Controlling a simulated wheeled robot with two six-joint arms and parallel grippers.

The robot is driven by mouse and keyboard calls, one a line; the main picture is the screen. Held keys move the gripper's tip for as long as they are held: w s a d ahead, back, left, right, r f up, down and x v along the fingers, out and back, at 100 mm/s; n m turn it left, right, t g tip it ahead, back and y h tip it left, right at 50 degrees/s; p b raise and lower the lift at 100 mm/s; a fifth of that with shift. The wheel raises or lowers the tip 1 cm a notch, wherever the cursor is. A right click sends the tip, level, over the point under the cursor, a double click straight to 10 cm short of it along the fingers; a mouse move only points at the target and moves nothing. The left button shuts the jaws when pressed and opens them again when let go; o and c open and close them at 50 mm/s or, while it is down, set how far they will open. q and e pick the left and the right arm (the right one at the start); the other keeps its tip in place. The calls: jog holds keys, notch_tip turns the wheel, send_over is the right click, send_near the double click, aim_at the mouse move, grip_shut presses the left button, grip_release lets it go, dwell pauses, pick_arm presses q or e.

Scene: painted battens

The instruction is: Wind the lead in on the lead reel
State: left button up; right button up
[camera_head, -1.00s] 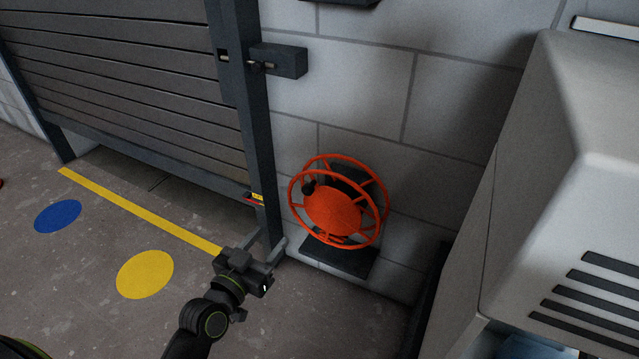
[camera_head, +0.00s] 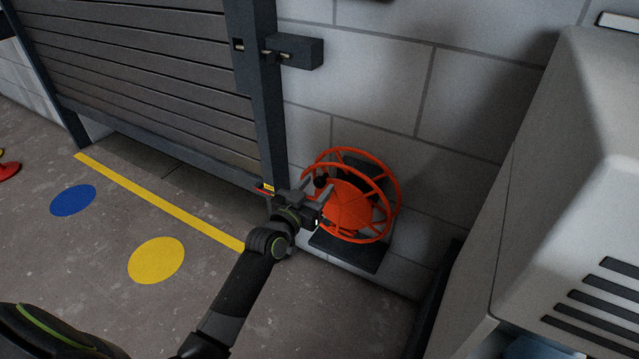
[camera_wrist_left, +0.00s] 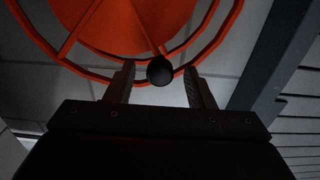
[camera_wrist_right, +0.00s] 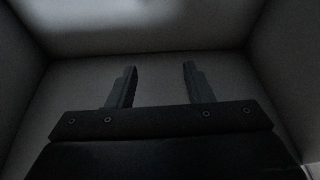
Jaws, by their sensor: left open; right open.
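The orange lead reel (camera_head: 350,205) is mounted low on the block wall, with a dark plate below it. Its black crank knob (camera_head: 320,181) is on the reel's left side. In the left wrist view the knob (camera_wrist_left: 160,71) lies between and just beyond the fingertips of my left gripper (camera_wrist_left: 160,78). My left gripper (camera_head: 318,190) is open at the reel's left edge; I cannot tell whether a finger touches the knob. My right gripper (camera_wrist_right: 158,72) is open and empty in front of pale grey surfaces. I cannot make out the lead itself.
A slatted grey shutter (camera_head: 150,80) with a dark post (camera_head: 258,100) stands left of the reel. A large pale cabinet (camera_head: 580,180) with vents stands at the right. The floor has a yellow line, a blue disc (camera_head: 73,200) and a yellow disc (camera_head: 157,260).

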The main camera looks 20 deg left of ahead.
pick_arm(q)
jog(key=shift+w+d, duration=0.15)
jog(key=shift+w, duration=1.05)
pick_arm(e)
jog(key=shift+s+a+r+t, duration=0.1)
jog(key=shift+s+r+t, duration=0.05)
jog(key=shift+r+t, duration=0.3)
jog(key=shift+s+a+r+t, duration=0.15)
jog(key=shift+r+t, duration=0.1)
jog(key=shift+r, duration=0.25)
pick_arm(q)
jog(key=shift+c, duration=0.4)
pick_arm(e)
jog(key=shift+d, duration=0.1)
pick_arm(q)
grip_shut()
